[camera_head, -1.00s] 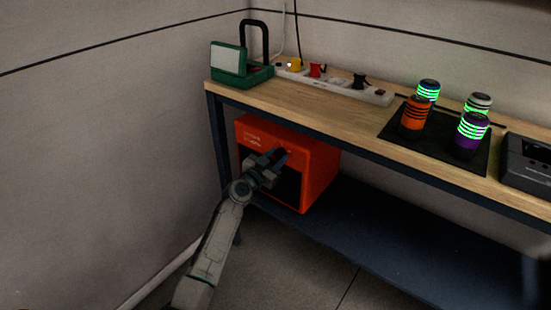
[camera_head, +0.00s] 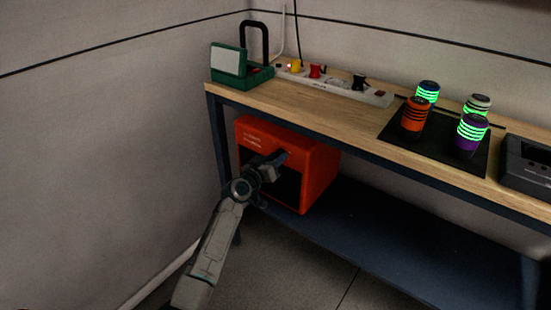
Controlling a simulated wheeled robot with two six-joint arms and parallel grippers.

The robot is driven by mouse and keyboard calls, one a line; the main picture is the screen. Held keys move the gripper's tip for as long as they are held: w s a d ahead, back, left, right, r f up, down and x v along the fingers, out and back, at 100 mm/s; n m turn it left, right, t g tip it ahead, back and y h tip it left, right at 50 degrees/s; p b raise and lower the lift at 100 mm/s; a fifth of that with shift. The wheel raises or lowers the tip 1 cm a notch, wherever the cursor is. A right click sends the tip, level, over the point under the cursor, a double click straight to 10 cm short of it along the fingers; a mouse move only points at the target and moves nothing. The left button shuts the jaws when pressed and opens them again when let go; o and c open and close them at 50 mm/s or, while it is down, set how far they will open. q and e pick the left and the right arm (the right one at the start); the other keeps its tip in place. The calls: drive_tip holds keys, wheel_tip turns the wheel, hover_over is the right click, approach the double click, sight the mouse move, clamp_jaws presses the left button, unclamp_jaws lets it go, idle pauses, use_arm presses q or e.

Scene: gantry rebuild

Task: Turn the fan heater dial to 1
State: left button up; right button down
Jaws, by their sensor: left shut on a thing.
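The fan heater (camera_head: 318,172) is an orange-red box on the dark lower shelf, under the left end of the bench. Its front has a dark opening and small white lettering at the upper left. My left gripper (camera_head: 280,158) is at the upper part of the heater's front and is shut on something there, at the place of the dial. The dial itself is hidden by the gripper, so its setting cannot be read. My right gripper is not in view.
The wooden bench top (camera_head: 300,105) is above the heater. On it are a green case (camera_head: 240,70), a power strip (camera_head: 340,88) with plugs, a black mat (camera_head: 400,143) with several banded cans, and a dark device (camera_head: 527,165). The lower shelf (camera_head: 400,235) is clear right of the heater.

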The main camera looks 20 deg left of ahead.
use_arm(q)
drive_tip(key=n+p, duration=0.1)
drive_tip(key=n, duration=0.4)
drive_tip(key=shift+f, duration=0.1)
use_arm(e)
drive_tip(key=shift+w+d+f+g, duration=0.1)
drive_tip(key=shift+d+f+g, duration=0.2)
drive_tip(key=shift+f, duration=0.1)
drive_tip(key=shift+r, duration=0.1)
use_arm(q)
drive_tip(key=o, duration=0.8)
drive_tip(key=shift+o, duration=0.9)
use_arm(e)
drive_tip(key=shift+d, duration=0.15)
use_arm(q)
drive_tip(key=shift+a, duration=0.1)
